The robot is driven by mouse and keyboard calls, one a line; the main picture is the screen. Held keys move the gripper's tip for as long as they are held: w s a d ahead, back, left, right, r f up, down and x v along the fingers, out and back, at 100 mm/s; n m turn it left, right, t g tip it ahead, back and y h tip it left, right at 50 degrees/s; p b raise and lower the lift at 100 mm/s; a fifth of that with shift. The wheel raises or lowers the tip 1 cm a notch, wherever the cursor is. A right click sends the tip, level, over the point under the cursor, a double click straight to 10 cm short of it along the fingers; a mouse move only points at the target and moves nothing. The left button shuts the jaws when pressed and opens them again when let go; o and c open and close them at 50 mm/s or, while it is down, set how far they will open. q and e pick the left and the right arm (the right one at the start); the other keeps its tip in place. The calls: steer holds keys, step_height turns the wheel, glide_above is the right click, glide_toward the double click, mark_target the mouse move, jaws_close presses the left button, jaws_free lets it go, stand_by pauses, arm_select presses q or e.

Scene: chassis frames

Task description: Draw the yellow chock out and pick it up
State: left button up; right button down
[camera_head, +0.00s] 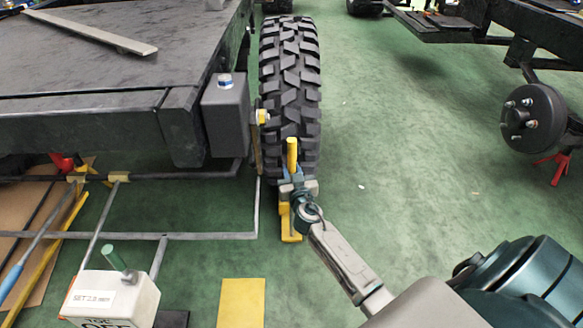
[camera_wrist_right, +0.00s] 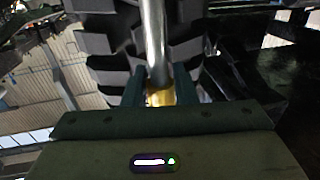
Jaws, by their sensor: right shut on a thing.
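The yellow chock (camera_head: 291,226) is on the green floor at the near foot of the black knobbly tire (camera_head: 290,80). A yellow upright part (camera_head: 292,150) rises just beyond my right gripper, in front of the tread. My right gripper (camera_head: 295,184) is shut on the chock and hides its middle. In the right wrist view a bit of yellow (camera_wrist_right: 160,97) shows between the fingers, below a grey bar (camera_wrist_right: 156,40), with the tire tread (camera_wrist_right: 105,45) behind. Whether the chock touches the tire is hidden. My left gripper is not in view.
A dark chassis frame (camera_head: 90,75) stands left of the tire. Thin grey rods (camera_head: 130,236) run low over the floor. A white labelled block (camera_head: 112,298) and a yellow mat (camera_head: 241,302) are near the front. Floor right of the tire is clear up to a hub (camera_head: 533,115).

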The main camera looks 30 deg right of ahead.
steer(key=a+b+v, duration=0.1)
steer(key=b+v, duration=0.1)
steer(key=v, duration=0.7)
steer(key=w+a+b+v, duration=0.1)
steer(key=a+v, duration=0.1)
steer(key=v, duration=0.8)
steer(key=shift+a+b, duration=0.3)
steer(key=shift+b, duration=0.05)
stand_by(1.2)
steer(key=shift+w, duration=0.1)
steer(key=c, duration=1.1)
jaws_free()
steer(key=shift+r, duration=0.1)
